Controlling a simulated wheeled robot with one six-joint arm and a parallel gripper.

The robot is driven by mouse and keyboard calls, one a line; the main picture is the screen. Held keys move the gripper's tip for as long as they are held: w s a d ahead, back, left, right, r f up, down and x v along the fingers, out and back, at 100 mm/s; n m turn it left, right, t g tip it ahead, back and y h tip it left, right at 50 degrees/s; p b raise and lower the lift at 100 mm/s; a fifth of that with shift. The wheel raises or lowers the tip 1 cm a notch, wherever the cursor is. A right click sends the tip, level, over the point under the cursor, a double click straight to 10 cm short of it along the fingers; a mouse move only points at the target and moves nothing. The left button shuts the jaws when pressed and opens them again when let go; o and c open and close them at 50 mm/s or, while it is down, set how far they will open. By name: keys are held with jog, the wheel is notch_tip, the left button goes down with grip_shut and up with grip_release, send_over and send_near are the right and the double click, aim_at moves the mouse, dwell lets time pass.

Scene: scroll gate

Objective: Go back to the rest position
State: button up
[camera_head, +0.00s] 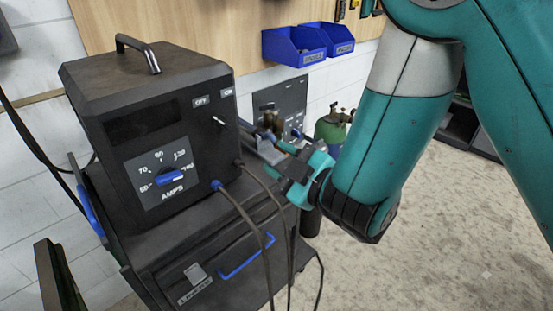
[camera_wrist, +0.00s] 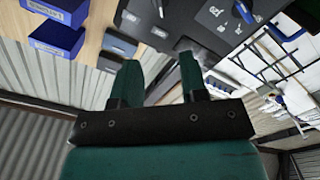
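My teal arm comes in from the upper right of the head view and bends down to my gripper (camera_head: 288,158), which is in the air to the right of the welding machine (camera_head: 160,175). In the head view my gripper is seen small and partly from behind. In the wrist view my gripper (camera_wrist: 160,78) shows two teal fingers spread apart with nothing between them. The gripper appears open and empty. The rest position is not marked in either view.
The black welding machine stands on a dark cart (camera_head: 215,262) with a blue drawer handle; cables hang from its front. Blue bins (camera_head: 293,43) hang on the wall board. A green cylinder (camera_head: 330,127) stands behind my wrist. Concrete floor (camera_head: 440,230) is clear at the lower right.

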jog(key=w+d+r+m+g+h, duration=0.1)
jog(key=d+m+g+h, duration=0.1)
jog(key=d+m+h, duration=0.6)
jog(key=s+d+r+g, duration=0.1)
jog(key=s+r+g, duration=0.2)
jog(key=s+g, duration=0.3)
jog(key=s+d+r+m+g, duration=0.1)
jog(key=s+g, duration=0.4)
jog(key=s, duration=1)
jog(key=shift+s+d+r+g+y, duration=0.2)
jog(key=shift+d+r+g+y, duration=0.15)
jog(key=shift+d+r, duration=0.55)
jog(key=shift+a, duration=0.1)
